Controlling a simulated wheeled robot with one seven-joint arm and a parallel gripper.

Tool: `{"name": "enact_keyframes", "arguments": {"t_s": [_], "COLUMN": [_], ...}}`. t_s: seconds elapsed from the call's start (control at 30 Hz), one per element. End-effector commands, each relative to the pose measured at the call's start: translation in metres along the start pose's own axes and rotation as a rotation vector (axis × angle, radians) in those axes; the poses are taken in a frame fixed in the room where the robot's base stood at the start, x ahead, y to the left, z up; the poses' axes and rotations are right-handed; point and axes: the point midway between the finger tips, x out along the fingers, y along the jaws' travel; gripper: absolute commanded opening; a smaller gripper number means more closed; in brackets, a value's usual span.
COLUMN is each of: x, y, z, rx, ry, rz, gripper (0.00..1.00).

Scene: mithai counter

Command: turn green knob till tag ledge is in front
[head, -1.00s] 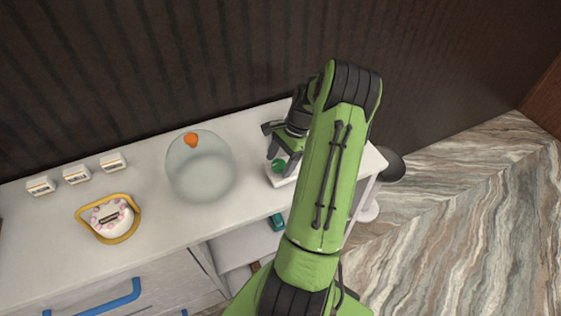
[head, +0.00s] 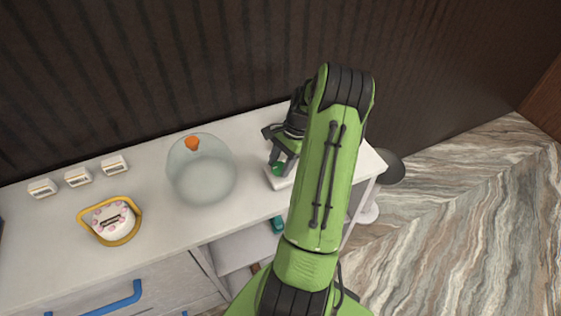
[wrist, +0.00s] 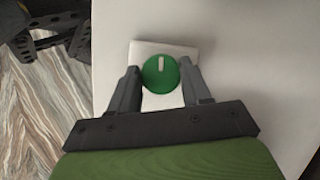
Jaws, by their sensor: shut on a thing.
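The green knob (wrist: 160,74) is round with a white pointer line towards the top of the wrist view. It sits on a small white base plate (wrist: 150,48) at the counter's right end. It shows partly in the head view (head: 278,169). My gripper (wrist: 160,78) is shut on the knob, one finger on each side. A white cake (head: 112,217) with pink dots and a dark tag sits inside a yellow-rimmed tray (head: 84,228) at the left. The tray has one straighter edge at the back. I cannot tell which part is the tag ledge.
A clear glass dome (head: 202,172) with an orange top stands between the cake and my gripper. Several small white labelled blocks (head: 78,178) line the back left. The counter (head: 160,240) has blue-handled drawers below. A dark round stool (head: 388,167) stands beyond its right end.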

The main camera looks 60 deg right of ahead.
Motion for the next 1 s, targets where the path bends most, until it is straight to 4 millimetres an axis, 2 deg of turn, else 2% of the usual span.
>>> {"name": "enact_keyframes", "arguments": {"t_s": [1.0], "x": [-0.0001], "y": [-0.006], "z": [0.0017], "rx": [-0.858], "ry": [-0.037], "rz": [0.355], "gripper": [0.17]}}
